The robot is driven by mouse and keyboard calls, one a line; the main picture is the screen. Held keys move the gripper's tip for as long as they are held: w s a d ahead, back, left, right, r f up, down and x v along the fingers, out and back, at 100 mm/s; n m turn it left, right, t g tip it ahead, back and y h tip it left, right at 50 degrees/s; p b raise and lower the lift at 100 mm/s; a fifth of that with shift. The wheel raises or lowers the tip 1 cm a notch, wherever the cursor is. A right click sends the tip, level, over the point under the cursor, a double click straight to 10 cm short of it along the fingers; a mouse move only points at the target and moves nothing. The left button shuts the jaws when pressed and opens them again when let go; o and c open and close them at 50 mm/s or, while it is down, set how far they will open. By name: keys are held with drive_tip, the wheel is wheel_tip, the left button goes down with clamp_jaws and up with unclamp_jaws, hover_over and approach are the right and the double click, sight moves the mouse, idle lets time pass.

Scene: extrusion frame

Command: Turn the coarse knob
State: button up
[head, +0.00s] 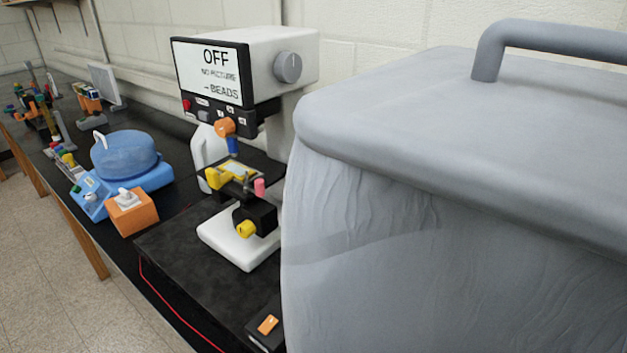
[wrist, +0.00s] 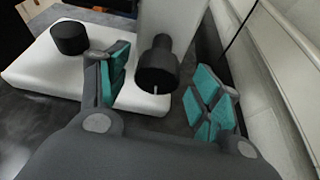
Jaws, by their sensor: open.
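A black round knob (wrist: 157,66) with a short white mark sticks out from a pale upright column in the wrist view. My gripper (wrist: 163,82) is open, with one teal-padded finger on each side of this knob; I see no contact. A second black knob-like cylinder (wrist: 70,38) stands at the left over the white base. No label shows which is the coarse knob. In the head view, the microscope-like device (head: 247,220) has a yellow knob (head: 246,229) low down and a grey dial (head: 287,67) on its screen housing. My gripper is not visible there.
A large grey lidded bin (head: 420,200) fills the right foreground and hides part of the bench. A blue round-topped device (head: 125,160) and an orange box (head: 132,212) stand left of the microscope. A small orange switch (head: 267,324) is in front. The wall is close behind.

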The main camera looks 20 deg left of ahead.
drive_tip(key=shift+x, duration=1.2)
drive_tip(key=c, duration=1)
